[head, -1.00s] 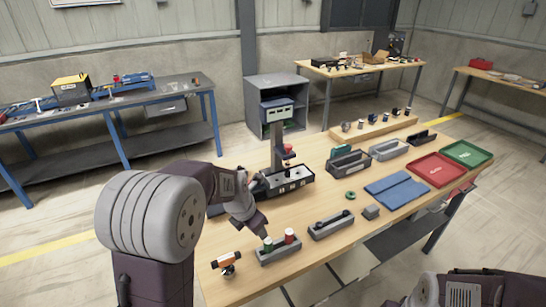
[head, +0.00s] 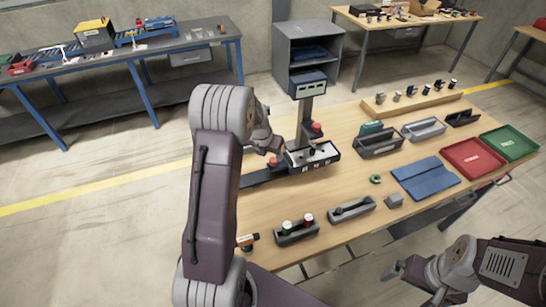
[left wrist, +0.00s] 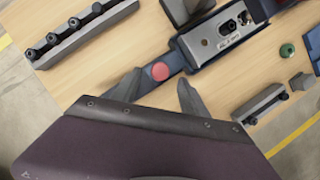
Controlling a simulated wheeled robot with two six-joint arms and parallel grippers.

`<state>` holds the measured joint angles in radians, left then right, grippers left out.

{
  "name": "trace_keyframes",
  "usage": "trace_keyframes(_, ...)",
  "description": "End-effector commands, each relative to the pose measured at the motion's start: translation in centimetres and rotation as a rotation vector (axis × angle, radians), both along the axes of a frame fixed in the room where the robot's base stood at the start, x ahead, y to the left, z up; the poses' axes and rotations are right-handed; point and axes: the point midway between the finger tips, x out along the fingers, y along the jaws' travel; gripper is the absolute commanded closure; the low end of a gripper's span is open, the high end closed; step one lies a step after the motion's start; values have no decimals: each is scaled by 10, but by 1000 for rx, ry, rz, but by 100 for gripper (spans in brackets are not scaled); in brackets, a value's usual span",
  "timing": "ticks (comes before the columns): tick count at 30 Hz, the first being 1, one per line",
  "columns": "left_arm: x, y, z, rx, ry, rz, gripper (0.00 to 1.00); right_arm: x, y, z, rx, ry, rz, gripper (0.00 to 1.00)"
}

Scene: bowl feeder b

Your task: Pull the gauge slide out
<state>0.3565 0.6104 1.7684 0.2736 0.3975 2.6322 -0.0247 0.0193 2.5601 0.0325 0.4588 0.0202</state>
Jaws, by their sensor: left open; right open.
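The gauge (head: 318,156) is a dark box with a pale top plate and a post carrying a display, standing on the wooden table. Its slide (left wrist: 172,60) is a dark blue bar with a round red knob (left wrist: 160,71), jutting out from one side. The knob also shows in the head view (head: 272,161). My left gripper (left wrist: 160,77) is open, its fingers on either side of the knob in the left wrist view; contact cannot be told. My right gripper (head: 396,272) is open and empty at the lower right, off the table's front edge.
Red (head: 472,160) and green (head: 512,142) trays lie at the right. Bare tabletop lies in front of the gauge.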

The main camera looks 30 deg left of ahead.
Motion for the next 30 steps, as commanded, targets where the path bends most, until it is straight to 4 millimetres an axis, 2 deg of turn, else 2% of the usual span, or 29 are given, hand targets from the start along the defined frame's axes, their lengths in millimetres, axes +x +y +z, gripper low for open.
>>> trace_keyframes(3,8,0,-22,-1,3,0,49,0,0,2,0,0,0,0)
trace_keyframes(6,14,1,-34,-1,1,-1,49,0,0,2,0,0,0,0)
trace_keyframes(16,17,1,-41,1,-1,-2,49,0,0,2,0,0,0,0)
trace_keyframes(17,17,1,-41,1,-1,-2,51,0,0,2,0,0,0,0)
trace_keyframes(22,17,1,-41,1,-1,-2,99,0,0,2,0,0,0,0)
trace_keyframes(30,17,1,-41,0,-1,-1,100,0,0,2,0,0,0,0)
